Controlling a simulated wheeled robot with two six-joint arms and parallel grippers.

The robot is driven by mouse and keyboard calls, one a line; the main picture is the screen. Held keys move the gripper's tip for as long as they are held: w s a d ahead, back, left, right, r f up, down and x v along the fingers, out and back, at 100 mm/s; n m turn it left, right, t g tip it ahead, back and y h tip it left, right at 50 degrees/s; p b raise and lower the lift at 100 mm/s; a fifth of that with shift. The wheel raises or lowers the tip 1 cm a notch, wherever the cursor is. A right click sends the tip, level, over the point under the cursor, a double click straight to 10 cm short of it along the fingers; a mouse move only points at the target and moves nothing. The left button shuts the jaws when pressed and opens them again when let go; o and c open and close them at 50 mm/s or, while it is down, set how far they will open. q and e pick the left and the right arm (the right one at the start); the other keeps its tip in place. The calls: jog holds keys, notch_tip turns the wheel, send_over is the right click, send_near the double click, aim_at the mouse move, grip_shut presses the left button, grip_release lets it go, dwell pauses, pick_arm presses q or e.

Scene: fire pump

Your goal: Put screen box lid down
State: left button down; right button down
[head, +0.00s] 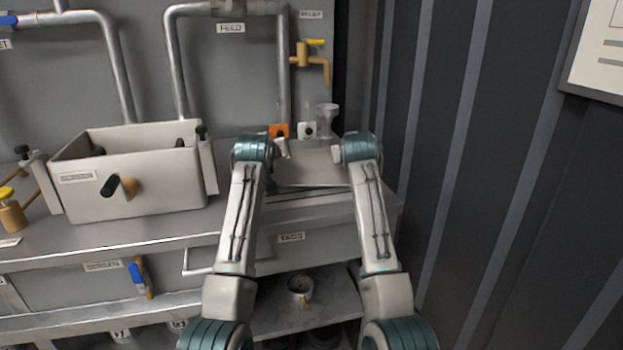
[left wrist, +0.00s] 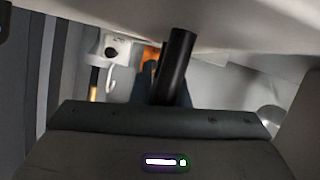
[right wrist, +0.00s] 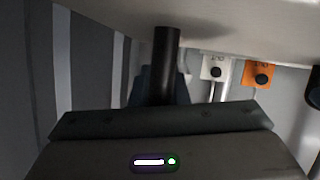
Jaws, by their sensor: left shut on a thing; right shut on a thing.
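The screen box (head: 145,205) is an open grey bin on the counter at the left of the head view, with its lid off. The lid (head: 312,170) is a flat grey panel at the counter's right end, between my two arms. My left gripper (head: 280,148) is shut on a black handle post (left wrist: 177,65) of the lid. My right gripper (head: 338,152) is shut on the other black post (right wrist: 166,60). The lid's pale face fills the top of the left wrist view (left wrist: 110,15) and the right wrist view (right wrist: 230,25). I cannot tell whether the lid touches the counter.
The counter (head: 130,232) runs along the wall. Behind the lid are an orange switch plate (head: 279,131), a white one (head: 307,130) and a clear funnel (head: 326,118). A ribbed dark wall (head: 480,150) closes the right side. A cup (head: 300,287) stands on the lower shelf.

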pick_arm(q)
jog(key=c, duration=1.4)
grip_release()
pick_arm(e)
jog(key=c, duration=1.4)
grip_release()
pick_arm(q)
jog(key=shift+s, duration=0.1)
pick_arm(e)
jog(key=shift+s, duration=0.1)
jog(key=shift+s+a+r, duration=0.1)
jog(key=shift+s+r, duration=0.1)
jog(key=shift+s, duration=0.2)
pick_arm(q)
jog(key=v, duration=1.2)
pick_arm(e)
jog(key=v, duration=1.1)
